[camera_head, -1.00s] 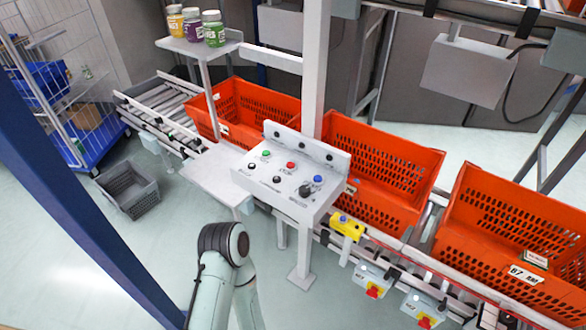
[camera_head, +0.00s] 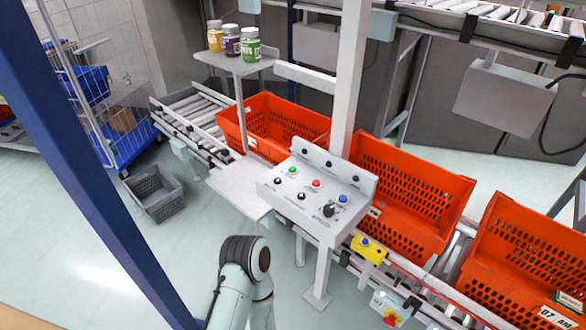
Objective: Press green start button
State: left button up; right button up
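The green start button (camera_head: 292,170) is at the upper left of a white control panel (camera_head: 285,193) mounted on a post. A red button (camera_head: 316,183) and a blue button (camera_head: 342,198) stand to its right, with black knobs in front of them. One of my arms rises from the bottom edge, its dark joint below and left of the panel, apart from it. Its gripper is not in the picture, and no other gripper shows.
Orange totes (camera_head: 410,190) sit on the conveyor behind and right of the panel. A small white shelf (camera_head: 238,187) adjoins the panel's left. A yellow button box (camera_head: 368,249) is at its lower right. A grey crate (camera_head: 153,193) lies on the floor; jars stand on an upper shelf (camera_head: 235,62).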

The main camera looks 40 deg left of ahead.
pick_arm(q)
grip_shut()
dwell(1.6)
